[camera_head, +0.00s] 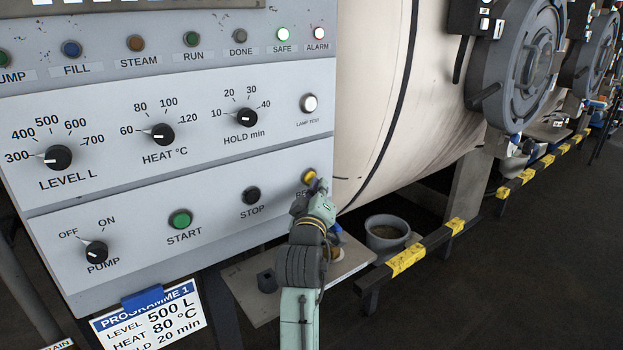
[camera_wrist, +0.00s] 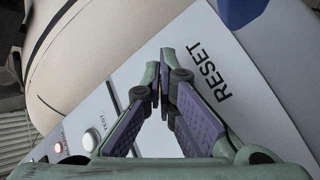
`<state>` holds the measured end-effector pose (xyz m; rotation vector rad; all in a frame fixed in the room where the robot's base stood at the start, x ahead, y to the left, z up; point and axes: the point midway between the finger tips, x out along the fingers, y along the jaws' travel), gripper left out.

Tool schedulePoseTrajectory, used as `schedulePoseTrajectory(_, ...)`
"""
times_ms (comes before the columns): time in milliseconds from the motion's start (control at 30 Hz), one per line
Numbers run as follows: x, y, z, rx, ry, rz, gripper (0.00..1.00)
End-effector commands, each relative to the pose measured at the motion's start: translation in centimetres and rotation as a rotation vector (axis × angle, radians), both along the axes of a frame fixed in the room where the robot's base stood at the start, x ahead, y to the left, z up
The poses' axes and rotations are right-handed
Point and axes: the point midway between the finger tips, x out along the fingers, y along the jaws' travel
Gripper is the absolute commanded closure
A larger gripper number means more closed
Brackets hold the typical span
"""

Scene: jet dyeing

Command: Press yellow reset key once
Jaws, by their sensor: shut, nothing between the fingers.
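The yellow reset key (camera_head: 309,175) is at the lower right of the grey control panel (camera_head: 120,215). My gripper (camera_head: 319,186) is at the key, and its tip overlaps the key's lower edge in the head view. I cannot tell whether it touches. In the wrist view my gripper (camera_wrist: 164,85) is shut and empty, with its fingertips close together beside the RESET label (camera_wrist: 208,70). The key itself does not show there and seems hidden by the fingers. In the head view the arm covers most of the label.
The black stop key (camera_head: 251,195) and green start key (camera_head: 180,219) are left of the reset key. The white lamp test key (camera_head: 309,103) is above it. SAFE (camera_head: 283,34) and ALARM (camera_head: 319,33) lamps look lit. A shelf (camera_head: 250,308) and a bucket (camera_head: 388,236) stand below.

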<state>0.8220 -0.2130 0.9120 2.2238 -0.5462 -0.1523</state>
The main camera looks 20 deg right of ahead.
Motion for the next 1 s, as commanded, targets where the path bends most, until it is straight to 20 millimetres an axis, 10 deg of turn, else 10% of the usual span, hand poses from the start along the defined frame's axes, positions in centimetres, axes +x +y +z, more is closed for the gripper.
schedulePoseTrajectory(1000, 0.88, 0.36, -0.02, -0.001, 0.001, 0.001, 1.0)
